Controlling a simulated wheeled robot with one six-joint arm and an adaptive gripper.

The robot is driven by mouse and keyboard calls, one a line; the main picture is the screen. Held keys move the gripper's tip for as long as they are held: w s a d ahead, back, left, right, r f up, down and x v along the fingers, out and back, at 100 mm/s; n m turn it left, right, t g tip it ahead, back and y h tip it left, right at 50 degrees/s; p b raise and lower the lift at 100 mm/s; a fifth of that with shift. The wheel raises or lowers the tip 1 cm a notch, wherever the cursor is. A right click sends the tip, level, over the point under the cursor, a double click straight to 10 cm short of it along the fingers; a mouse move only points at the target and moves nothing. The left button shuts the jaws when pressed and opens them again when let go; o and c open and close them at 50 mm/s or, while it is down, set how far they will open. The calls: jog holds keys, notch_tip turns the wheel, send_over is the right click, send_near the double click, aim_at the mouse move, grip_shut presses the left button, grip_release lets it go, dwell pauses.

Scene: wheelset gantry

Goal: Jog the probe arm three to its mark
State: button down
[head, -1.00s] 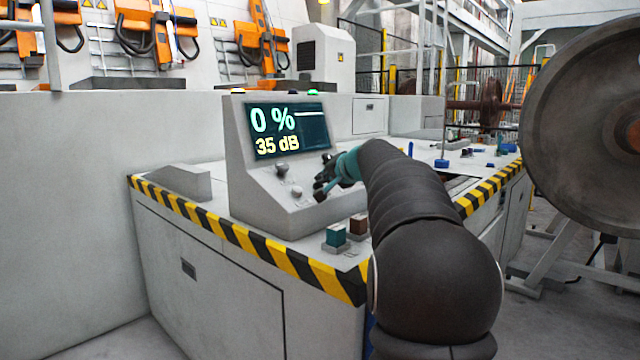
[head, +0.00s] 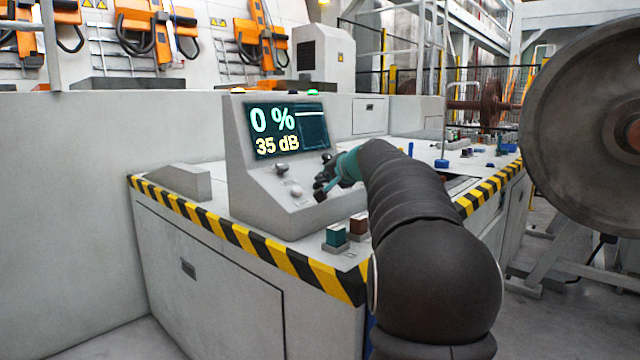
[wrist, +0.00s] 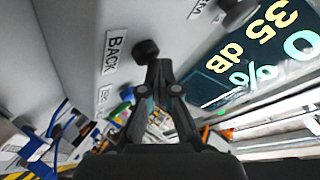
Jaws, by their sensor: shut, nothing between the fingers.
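The grey control console (head: 243,180) carries a lit display (head: 288,130) reading 0 % and 35 dB. The display also shows in the wrist view (wrist: 245,55). Small controls (head: 281,168) sit on its sloped face. In the wrist view, a dark round knob (wrist: 146,49) stands by a label reading BACK (wrist: 113,52). My gripper (wrist: 160,66) is shut and empty, its tips right at this knob; I cannot tell whether they touch. In the head view my gripper (head: 321,189) is at the console's right side, partly hiding the controls. I cannot identify probe arm three.
A teal button (head: 336,235) and a brown-red button (head: 359,224) stand at the bench corner, near the striped edge (head: 300,268). A large wheel (head: 575,120) is at right. Small blue parts (head: 441,163) lie on the bench behind my arm.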

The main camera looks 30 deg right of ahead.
dwell(0.4)
jog(key=shift+s+d+r+p, duration=0.1)
jog(key=shift+s+r+p, duration=0.15)
jog(key=shift+r, duration=0.2)
jog(key=shift+s+d+r+p, duration=0.1)
jog(key=shift+r+p, duration=0.1)
jog(key=shift+r, duration=0.2)
jog(key=r, duration=0.1)
jog(key=s+r+p, duration=0.1)
jog(key=r, duration=0.1)
jog(key=s+r+p, duration=0.1)
jog(key=shift+d+r, duration=0.25)
jog(key=shift+d, duration=0.05)
dwell(1.5)
